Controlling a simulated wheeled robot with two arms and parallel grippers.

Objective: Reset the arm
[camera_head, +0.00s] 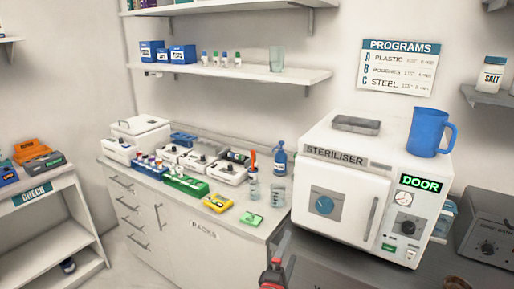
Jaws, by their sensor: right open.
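My right gripper (276,258), with red and black parts and a grey finger, shows at the bottom middle, in front of the gap between the drawer counter and the steriliser's bench. It is open, and I see nothing between its fingers. Most of its arm is out of the picture. My left gripper is not in view.
The white steriliser (338,179) stands on a dark bench, with a blue mug (428,132) on top. The drawer counter (150,205) carries white boxes, tube racks, a yellow item (217,203) and glass beakers. A shelf unit (55,222) stands at left.

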